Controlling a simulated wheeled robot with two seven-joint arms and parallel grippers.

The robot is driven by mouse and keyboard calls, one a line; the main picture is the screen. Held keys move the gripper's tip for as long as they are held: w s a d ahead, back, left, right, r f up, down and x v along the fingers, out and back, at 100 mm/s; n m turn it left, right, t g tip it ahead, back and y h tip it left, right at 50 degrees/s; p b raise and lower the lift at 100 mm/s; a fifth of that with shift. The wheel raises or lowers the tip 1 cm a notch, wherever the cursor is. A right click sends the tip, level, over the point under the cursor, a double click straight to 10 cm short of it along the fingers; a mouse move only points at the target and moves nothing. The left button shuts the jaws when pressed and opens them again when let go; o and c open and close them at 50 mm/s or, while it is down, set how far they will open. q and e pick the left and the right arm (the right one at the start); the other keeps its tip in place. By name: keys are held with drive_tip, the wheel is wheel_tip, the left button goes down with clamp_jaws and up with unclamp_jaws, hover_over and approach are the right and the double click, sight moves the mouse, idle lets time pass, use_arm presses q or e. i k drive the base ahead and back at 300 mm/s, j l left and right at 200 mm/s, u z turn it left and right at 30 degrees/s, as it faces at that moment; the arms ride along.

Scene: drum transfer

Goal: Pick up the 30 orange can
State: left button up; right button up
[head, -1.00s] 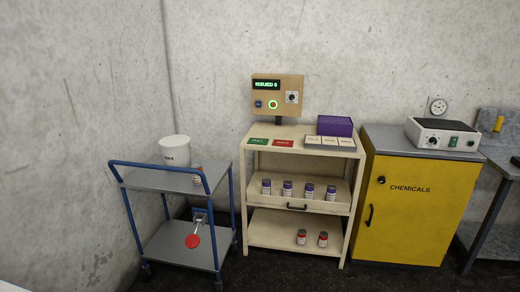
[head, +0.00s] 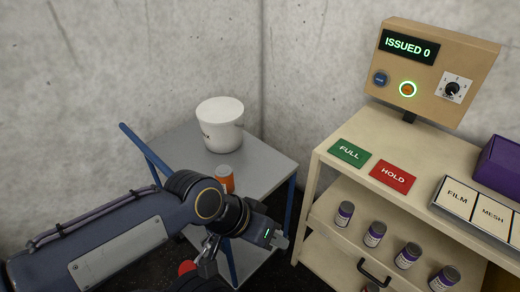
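An orange can (head: 225,178) with a pale lid stands on the grey top of the blue-framed trolley (head: 180,147), just in front of a white bucket (head: 221,124). My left arm hides the can's lower part, and no number on it can be read. My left gripper (head: 277,239) is in front of the trolley, to the right of and below the can in the picture, apart from it. Its fingers are small and seen from an angle that does not show whether they are open. My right gripper is not in view.
A control box (head: 432,65) reads ISSUED 0. Walls stand close behind the trolley.

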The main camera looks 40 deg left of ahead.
sight(223, 173)
drive_tip(key=i+u, duration=0.2)
drive_tip(key=u, duration=0.2)
drive_tip(key=i+l+u, duration=0.1)
drive_tip(key=u, duration=0.35)
drive_tip(key=i+l+u, duration=0.2)
drive_tip(key=u, duration=0.2)
drive_tip(key=i+l+u, duration=0.2)
drive_tip(key=u, duration=2.4)
drive_tip(key=l, duration=0.1)
